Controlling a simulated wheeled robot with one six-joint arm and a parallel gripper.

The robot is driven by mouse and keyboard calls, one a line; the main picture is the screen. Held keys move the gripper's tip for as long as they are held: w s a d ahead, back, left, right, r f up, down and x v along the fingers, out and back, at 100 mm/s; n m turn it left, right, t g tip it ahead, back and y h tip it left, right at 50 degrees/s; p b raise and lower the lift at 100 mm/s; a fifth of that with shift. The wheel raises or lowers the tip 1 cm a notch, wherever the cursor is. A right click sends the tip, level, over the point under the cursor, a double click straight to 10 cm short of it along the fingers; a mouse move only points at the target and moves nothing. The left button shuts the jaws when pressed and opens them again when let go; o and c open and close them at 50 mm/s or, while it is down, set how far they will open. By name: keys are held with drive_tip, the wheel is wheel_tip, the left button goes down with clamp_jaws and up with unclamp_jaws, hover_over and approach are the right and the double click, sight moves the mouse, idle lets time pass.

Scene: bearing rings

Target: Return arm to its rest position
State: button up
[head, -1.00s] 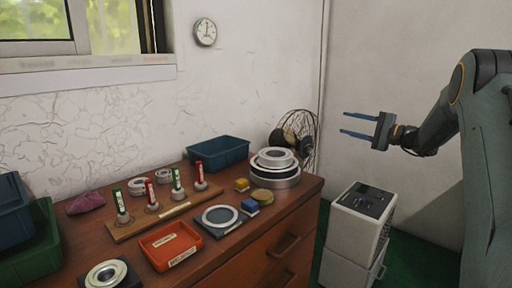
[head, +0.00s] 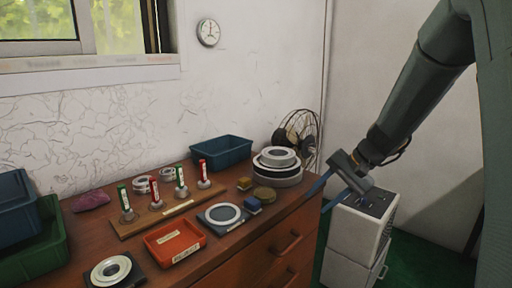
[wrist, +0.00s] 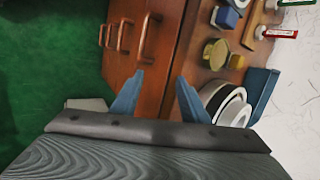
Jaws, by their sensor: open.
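My gripper (head: 338,191) is at the right of the head view, in front of the wooden cabinet's right end and over the white machine. Its two blue fingers are apart with nothing between them. In the wrist view my gripper (wrist: 158,97) is open, with the fingers pointing toward the cabinet's drawer front (wrist: 166,62). My arm comes down from the upper right of the head view.
The cabinet top holds stacked bearing rings (head: 278,168), a blue bin (head: 221,152), a red tray (head: 175,243) and a board of upright posts (head: 160,210). A fan (head: 300,132) stands behind the rings. A white machine (head: 358,228) stands on the green floor.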

drive_tip(key=s+f+n+h, duration=0.2)
drive_tip(key=s+n+h, duration=0.15)
drive_tip(key=s, duration=0.65)
drive_tip(key=s+f+n+h, duration=0.3)
drive_tip(key=s+n, duration=0.1)
drive_tip(key=s, duration=0.7)
drive_tip(key=s+a+f+n+g+y+b, duration=0.1)
drive_tip(key=s+a+f+n+b, duration=0.25)
drive_tip(key=a+f+b, duration=0.65)
drive_tip(key=s+a+f+n+g+y+b, duration=0.1)
drive_tip(key=s+a+f+n+g+b, duration=0.2)
drive_tip(key=a+f+b, duration=0.7)
drive_tip(key=d+r+m+p, duration=0.2)
drive_tip(key=d+r+p, duration=0.4)
drive_tip(key=r+p, duration=0.3)
drive_tip(key=s+d+r+m+h+p, duration=0.1)
drive_tip(key=d+r+m+p, duration=0.1)
drive_tip(key=d+r+p, duration=0.5)
drive_tip(key=d+r+m+t+p, duration=0.1)
drive_tip(key=d+r+m+p, duration=0.2)
drive_tip(key=d+r+p, duration=0.4)
wheel_tip(320, 180, up, 6)
drive_tip(key=p, duration=0.6)
drive_tip(key=shift+s+h, duration=0.25)
drive_tip(key=shift+h, duration=0.1)
drive_tip(key=shift+c, duration=1)
drive_tip(key=shift+a, duration=0.1)
drive_tip(key=shift+c, duration=0.2)
